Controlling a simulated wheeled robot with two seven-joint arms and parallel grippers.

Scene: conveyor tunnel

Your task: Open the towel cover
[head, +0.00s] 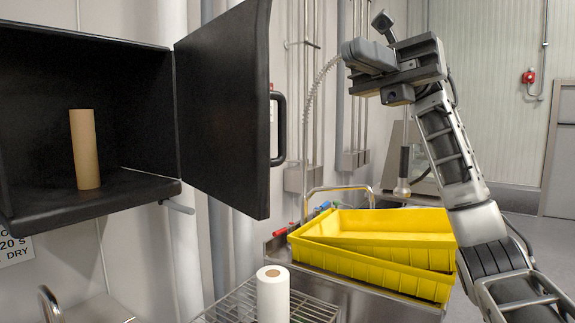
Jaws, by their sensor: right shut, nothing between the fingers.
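The towel cover (225,110) is a black door hinged on the right side of a black wall cabinet (95,207). It stands wide open, swung out toward the right. Its black handle (280,128) is on the door's free edge. A brown cardboard tube (84,150) stands upright inside the cabinet. My right gripper (362,70) is raised to the right of the door, apart from the handle, and is shut and empty. My left gripper is not in view.
Yellow bins (375,262) sit stacked over a metal sink (300,262) below. A white paper roll (272,293) stands on a wire rack (225,305) at the bottom. A faucet and a hanging spray hose are behind the bins. Open floor lies at the far right.

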